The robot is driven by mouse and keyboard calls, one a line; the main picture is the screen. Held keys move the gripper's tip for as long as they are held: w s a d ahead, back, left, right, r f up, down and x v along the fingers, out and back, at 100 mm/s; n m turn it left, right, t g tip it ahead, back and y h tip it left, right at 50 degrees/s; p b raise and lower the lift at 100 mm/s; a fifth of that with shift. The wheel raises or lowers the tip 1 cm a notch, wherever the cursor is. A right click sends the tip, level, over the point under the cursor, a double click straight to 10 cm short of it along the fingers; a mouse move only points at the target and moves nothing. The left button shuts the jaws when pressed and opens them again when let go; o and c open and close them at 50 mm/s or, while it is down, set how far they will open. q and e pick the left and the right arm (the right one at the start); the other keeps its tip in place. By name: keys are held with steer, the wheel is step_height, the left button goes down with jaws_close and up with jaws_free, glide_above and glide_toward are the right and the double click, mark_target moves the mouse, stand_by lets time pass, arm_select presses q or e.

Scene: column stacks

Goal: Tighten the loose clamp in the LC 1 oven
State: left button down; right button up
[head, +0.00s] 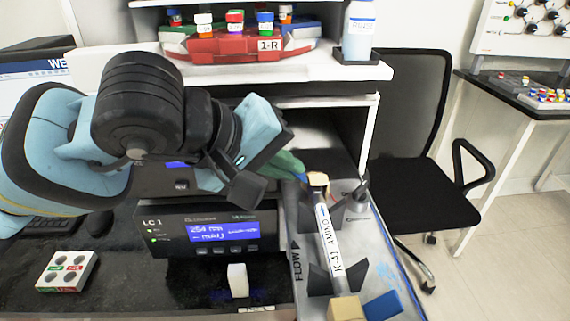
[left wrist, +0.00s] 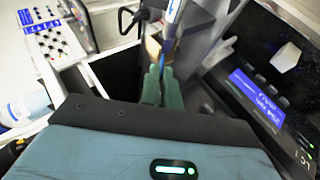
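The LC 1 oven (head: 295,262) is an open tray beside the LC 1 display unit (head: 205,232). A white column (head: 331,240) labelled "K-A1 AMINO" lies along it, marked FLOW. Dark clamp pieces flank the column near its upper end (head: 355,193) and lower down (head: 353,278); which one is loose I cannot tell. A tan fitting (head: 318,180) sits at the column's upper end. My left gripper (head: 299,170) has green fingers beside this fitting. In the left wrist view the fingers (left wrist: 162,92) are close together with a narrow dark gap; contact is unclear. My right gripper is not in view.
A tan block (head: 346,308) and a blue piece (head: 383,306) are at the tray's near end. A white block (head: 238,280) stands before the display. A shelf above holds a red tray (head: 228,45) and a bottle (head: 358,30).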

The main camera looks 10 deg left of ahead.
arm_select(q)
steer(key=c, duration=1.6)
jaws_free()
steer(key=shift+v, duration=3.9)
